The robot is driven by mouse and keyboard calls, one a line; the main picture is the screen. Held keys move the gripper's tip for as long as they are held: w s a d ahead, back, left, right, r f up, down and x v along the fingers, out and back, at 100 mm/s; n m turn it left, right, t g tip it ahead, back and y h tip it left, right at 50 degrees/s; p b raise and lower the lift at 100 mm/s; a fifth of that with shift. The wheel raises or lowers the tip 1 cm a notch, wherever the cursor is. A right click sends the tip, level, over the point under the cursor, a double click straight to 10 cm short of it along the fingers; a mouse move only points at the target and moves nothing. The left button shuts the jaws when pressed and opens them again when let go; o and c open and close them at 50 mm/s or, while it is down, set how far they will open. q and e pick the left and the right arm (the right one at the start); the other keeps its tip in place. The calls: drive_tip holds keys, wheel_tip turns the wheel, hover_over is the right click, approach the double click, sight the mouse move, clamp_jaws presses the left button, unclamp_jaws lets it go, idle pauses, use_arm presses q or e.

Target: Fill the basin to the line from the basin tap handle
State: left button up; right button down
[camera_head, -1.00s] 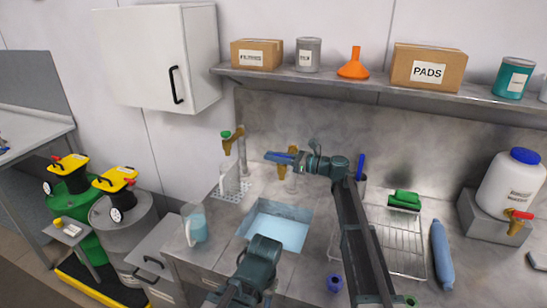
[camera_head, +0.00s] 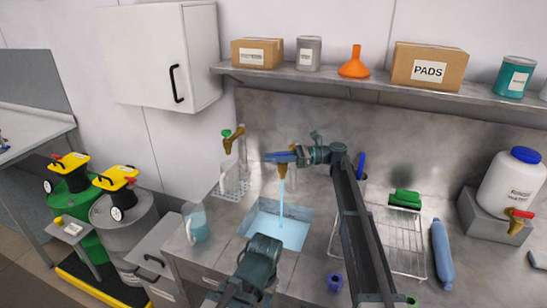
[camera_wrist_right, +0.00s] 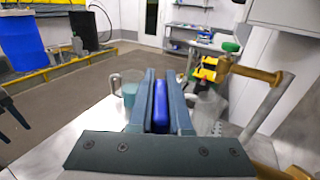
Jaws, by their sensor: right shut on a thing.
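The basin (camera_head: 304,212) is set in the counter and holds light blue water. A thin blue stream (camera_head: 281,198) falls into it from the brass basin tap (camera_head: 283,171). My right gripper (camera_head: 284,157) is shut on the tap's blue handle (camera_head: 272,158). In the right wrist view the blue handle (camera_wrist_right: 160,105) sits between the two jaws (camera_wrist_right: 158,78). My left gripper (camera_head: 262,256) is low in front of the basin, covering part of its near edge; its jaws cannot be made out. I cannot make out the fill line.
A jug (camera_head: 195,222) with blue liquid stands left of the basin. A second tap with a green handle (camera_head: 233,138) is behind it, above a clear jug (camera_head: 229,178).

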drive_tip(key=shift+s+n+g, duration=0.1)
drive_tip(key=shift+n+g, duration=0.5)
drive_tip(key=shift+g, duration=0.3)
drive_tip(key=shift+s, duration=0.1)
drive_tip(key=c, duration=0.9)
unclamp_jaws()
drive_tip(key=shift+o, duration=0.2)
drive_tip(key=shift+d, duration=0.1)
drive_tip(key=v, duration=1.3)
drive_tip(key=shift+w+d, duration=0.3)
drive_tip(key=shift+w, duration=0.05)
drive_tip(key=shift+r, duration=0.15)
